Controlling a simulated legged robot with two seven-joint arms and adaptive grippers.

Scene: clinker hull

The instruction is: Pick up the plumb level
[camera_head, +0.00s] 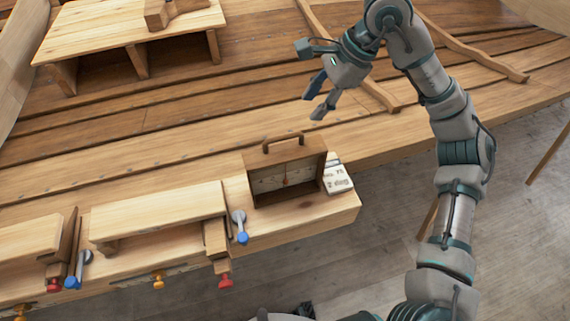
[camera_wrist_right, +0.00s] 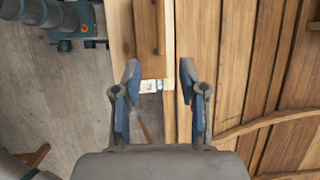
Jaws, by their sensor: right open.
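The plumb level appears to be the brown wooden frame (camera_head: 310,156) with a bar handle on top, standing upright at the right end of the front bench in the head view. A pale panel with a small reddish mark shows inside it. I cannot make it out surely in the right wrist view. My right gripper (camera_head: 318,99) is open and empty, above the planks, behind and slightly right of the frame. In the right wrist view its two fingers (camera_wrist_right: 160,75) are wide apart with nothing held between them. My left gripper is not in view.
A pale lettered block (camera_head: 338,178) sits right beside the frame; it shows in the wrist view (camera_wrist_right: 150,86). A raised plank table (camera_head: 130,35) stands back left. Open floor lies right.

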